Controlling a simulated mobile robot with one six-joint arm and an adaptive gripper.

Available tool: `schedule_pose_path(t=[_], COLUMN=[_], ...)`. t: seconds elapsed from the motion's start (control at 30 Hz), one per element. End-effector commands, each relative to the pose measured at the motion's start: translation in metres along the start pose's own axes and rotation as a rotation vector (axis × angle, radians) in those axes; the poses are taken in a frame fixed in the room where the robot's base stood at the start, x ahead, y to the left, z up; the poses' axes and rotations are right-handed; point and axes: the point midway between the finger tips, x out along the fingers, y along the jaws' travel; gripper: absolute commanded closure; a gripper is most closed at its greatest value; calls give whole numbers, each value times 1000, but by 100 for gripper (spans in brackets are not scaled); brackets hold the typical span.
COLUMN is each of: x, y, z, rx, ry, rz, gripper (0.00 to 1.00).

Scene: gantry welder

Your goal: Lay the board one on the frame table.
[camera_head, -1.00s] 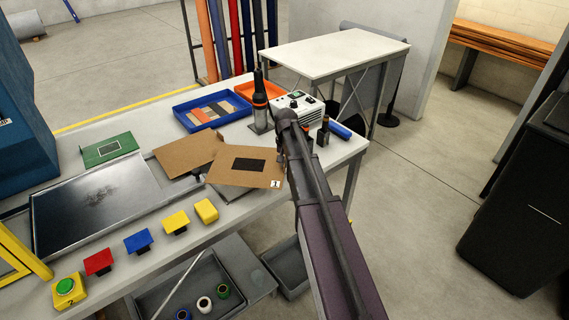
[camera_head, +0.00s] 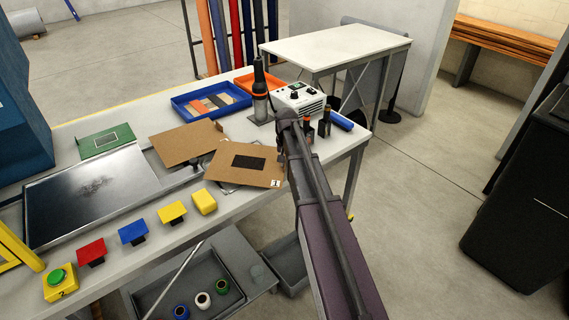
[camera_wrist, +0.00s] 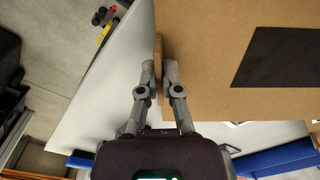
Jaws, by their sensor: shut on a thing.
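Board one (camera_head: 227,170) is a flat brown board with a black rectangle and a small label "1". In the head view it is held roughly level at the front edge of the white workbench (camera_head: 110,263), its back part overlapping a second brown board (camera_head: 180,143). My gripper (camera_wrist: 160,72) is shut on a narrow upright lip at the board's edge; the board (camera_wrist: 205,65) extends right of the fingers in the wrist view. In the head view my arm hides the grip. A white-topped table on a metal frame (camera_head: 335,45) stands behind the bench; its top is bare.
The bench holds a blue tray (camera_head: 180,114), a white control box (camera_head: 312,103), dark bottles (camera_head: 325,124), a grey metal tray (camera_head: 35,235) and coloured blocks. A black cabinet (camera_head: 515,195) stands at right. Floor between bench and cabinet is clear.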

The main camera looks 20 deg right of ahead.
Motion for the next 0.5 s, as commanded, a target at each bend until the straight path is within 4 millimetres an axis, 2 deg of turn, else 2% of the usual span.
schedule_pose_path(t=[0.5], x=[4], y=[1], z=[0], rx=[1], ry=[-1], rz=[2], gripper=[100])
